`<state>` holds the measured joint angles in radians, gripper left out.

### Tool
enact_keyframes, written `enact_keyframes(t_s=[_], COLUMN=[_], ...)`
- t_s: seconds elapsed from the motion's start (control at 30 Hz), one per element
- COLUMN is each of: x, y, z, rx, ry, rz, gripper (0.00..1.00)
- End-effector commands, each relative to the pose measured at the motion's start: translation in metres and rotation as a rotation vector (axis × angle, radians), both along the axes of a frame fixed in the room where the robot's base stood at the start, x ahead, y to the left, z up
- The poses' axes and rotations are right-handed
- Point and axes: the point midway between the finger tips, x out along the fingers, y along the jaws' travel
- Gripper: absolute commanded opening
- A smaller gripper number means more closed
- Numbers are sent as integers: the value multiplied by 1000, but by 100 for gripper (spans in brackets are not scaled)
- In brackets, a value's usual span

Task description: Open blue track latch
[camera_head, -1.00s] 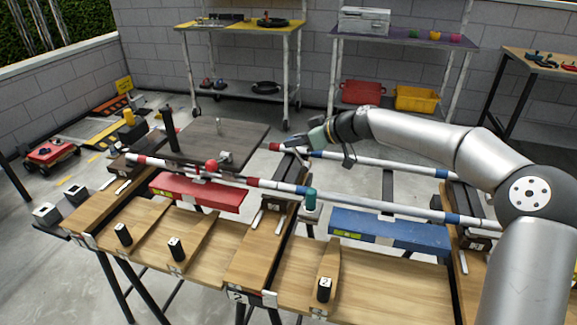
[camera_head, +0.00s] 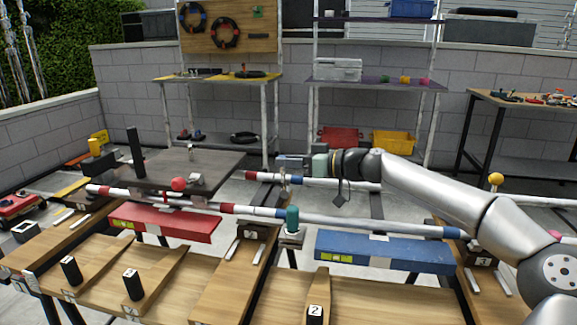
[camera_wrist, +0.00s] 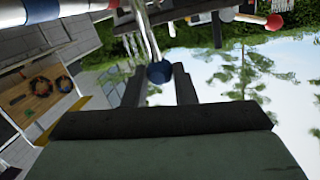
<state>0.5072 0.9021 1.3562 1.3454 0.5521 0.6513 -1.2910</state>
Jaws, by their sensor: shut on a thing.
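My gripper (camera_head: 291,163) is at the far track, near the gap between its left and right rail sections. In the wrist view my gripper (camera_wrist: 160,84) has its two dark fingers around a round blue knob (camera_wrist: 158,72) on the end of a shiny metal rod (camera_wrist: 147,35). The fingers are shut on this knob of the latch. In the head view the gripper hides the knob; a bit of metal (camera_head: 285,186) shows below it at the rail. The far track (camera_head: 325,182) has white, red and blue bands.
The near track (camera_head: 350,222) carries a teal-capped post (camera_head: 292,218) at its joint. A dark platform (camera_head: 165,172) with a red ball (camera_head: 178,184) is at left. A red box (camera_head: 165,222) and a blue box (camera_head: 385,252) hang below the near track. A yellow ball (camera_head: 496,179) stands right.

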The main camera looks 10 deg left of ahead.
Motion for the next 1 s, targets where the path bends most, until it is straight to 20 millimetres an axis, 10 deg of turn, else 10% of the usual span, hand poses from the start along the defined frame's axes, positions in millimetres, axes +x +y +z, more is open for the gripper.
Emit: enact_keyframes(t_s=[0.2, 0.23, 0.3, 0.67, 1.0], x=[0, 0, 0, 0, -10], y=[0, 0, 0, -4, -69], z=[0, 0, -1, 0, 9], rx=[0, 0, 0, -1, -1], ry=[2, 2, 2, 1, 3], rz=[1, 1, 1, -1, -4], gripper=[0, 27, 46, 46, 46])
